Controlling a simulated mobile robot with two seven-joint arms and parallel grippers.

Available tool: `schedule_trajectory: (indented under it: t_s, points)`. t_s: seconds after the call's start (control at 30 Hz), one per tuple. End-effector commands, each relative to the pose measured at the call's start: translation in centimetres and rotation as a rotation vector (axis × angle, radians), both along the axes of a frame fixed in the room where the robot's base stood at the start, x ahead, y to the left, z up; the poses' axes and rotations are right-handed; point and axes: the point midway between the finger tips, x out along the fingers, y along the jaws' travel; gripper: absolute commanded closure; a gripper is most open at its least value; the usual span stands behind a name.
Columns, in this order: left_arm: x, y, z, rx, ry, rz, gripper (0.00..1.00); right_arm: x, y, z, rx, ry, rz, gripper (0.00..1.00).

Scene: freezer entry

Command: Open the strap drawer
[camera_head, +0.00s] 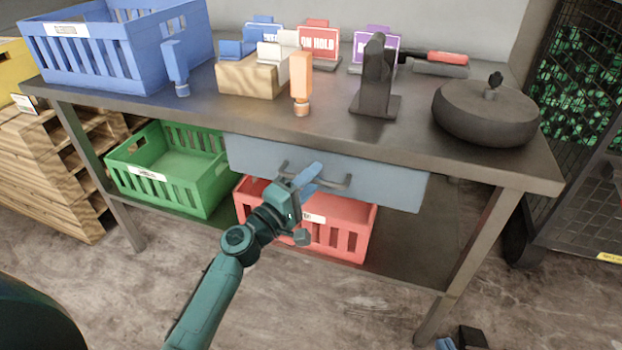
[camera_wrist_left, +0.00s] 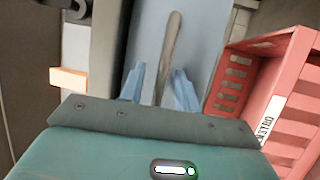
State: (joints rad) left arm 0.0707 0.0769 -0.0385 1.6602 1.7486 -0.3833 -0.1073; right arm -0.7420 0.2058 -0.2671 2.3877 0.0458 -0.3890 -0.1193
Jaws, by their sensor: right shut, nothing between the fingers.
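The strap drawer (camera_head: 395,187) is a flat grey-blue front under the tabletop, with a dark bar handle (camera_head: 335,186). The front sits close under the table edge, with no opening visible. My left gripper (camera_head: 308,177) is in front of the drawer at the handle. In the left wrist view its two blue fingers (camera_wrist_left: 160,88) are apart, with the handle bar (camera_wrist_left: 171,45) running between them. I cannot tell whether either finger touches the bar. My right gripper (camera_head: 458,341) is low at the bottom edge, partly cut off, shut and away from the drawer.
A red crate (camera_head: 355,228) and a green crate (camera_head: 204,186) stand on the lower shelf below the drawer. The tabletop (camera_head: 330,128) holds a blue crate (camera_head: 135,62), a wooden block, signs and a round dark lidded object (camera_head: 480,115). A table leg (camera_head: 470,265) stands at the right.

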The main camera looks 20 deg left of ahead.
Motion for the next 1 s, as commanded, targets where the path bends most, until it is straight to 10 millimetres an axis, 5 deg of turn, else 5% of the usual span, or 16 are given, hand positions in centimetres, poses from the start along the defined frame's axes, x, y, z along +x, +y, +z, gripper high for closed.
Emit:
schedule_trajectory:
  t_s: [0.17,0.53,1.0]
  points:
    - [-0.02,0.0,-0.03,0.0,0.0,0.0,0.7,0.0,-0.01,-0.01,0.0,0.0,0.0,1.0]
    - [-0.04,0.01,-0.04,0.0,0.001,0.0,1.0,0.01,-0.03,0.0,-0.001,0.0,-0.001,1.0]
    - [-0.07,0.03,-0.07,0.0,0.001,0.0,1.0,0.0,-0.03,-0.01,-0.001,0.0,-0.001,1.0]
